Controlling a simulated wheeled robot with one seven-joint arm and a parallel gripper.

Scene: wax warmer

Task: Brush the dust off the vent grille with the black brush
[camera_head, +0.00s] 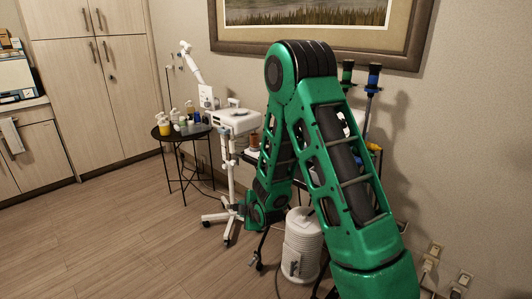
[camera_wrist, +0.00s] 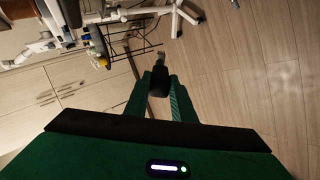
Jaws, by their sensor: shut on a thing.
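My gripper (camera_wrist: 161,78) is shut on a dark piece, which I take to be the black brush (camera_wrist: 159,86). The piece sits between the two green fingers in the wrist view, and a small paler tip shows just beyond them. In the head view my green arm bends down, its far end low beside the white cart, and the brush is too small there to make out clearly. I cannot pick out the vent grille or any dust with certainty in either view.
A white wheeled cart (camera_head: 233,120) stands left of my arm. A black round side table (camera_head: 163,135) holds several bottles. A ribbed white cylinder (camera_head: 303,245) stands on the floor, partly behind my arm. Tall cabinets (camera_head: 100,75) line the back left. The left floor is clear.

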